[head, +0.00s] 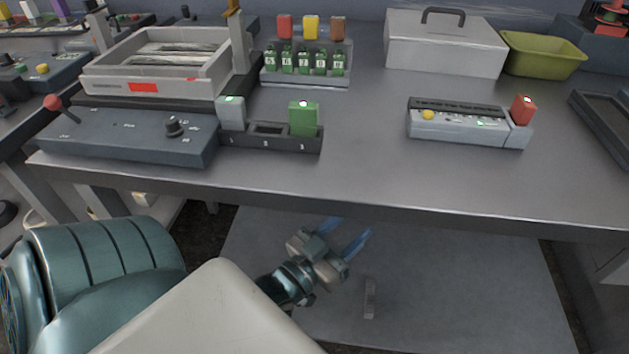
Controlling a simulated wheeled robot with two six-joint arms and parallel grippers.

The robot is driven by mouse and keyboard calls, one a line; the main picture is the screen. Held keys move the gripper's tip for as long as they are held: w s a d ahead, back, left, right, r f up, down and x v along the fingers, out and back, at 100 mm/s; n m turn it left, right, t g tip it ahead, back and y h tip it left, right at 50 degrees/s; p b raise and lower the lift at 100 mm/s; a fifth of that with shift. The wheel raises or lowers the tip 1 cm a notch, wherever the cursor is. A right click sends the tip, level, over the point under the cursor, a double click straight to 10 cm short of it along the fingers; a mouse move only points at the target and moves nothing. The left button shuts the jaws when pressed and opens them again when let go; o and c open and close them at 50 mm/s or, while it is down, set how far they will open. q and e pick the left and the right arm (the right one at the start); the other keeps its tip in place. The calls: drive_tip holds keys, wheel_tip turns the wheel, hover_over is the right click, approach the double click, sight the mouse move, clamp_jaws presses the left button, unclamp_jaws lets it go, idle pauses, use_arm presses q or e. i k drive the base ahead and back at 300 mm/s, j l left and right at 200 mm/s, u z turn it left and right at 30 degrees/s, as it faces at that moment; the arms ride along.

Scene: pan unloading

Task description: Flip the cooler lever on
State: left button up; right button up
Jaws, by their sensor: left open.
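A lever with a red ball knob (52,103) sticks up and to the left from the left end of a dark blue-grey control box (120,135) on the bench. It may be the cooler lever; the markings on the box are too small to read. The box also has a black knob (174,127) near its right end. My left gripper (352,230) is open, with two blue fingers apart and nothing between them. It is in front of and below the bench's front edge, well to the right of the lever and clear of it. My right gripper does not show.
A grey tray (205,85) stands behind the control box. Beside the box, a dark holder (290,143) carries a grey and a green block (303,120). Small green bottles (303,63), a grey device (465,126) and a white lidded box (440,45) stand further right. The middle of the bench is clear.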

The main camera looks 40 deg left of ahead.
sight(52, 102)
drive_tip(key=u, duration=2.1)
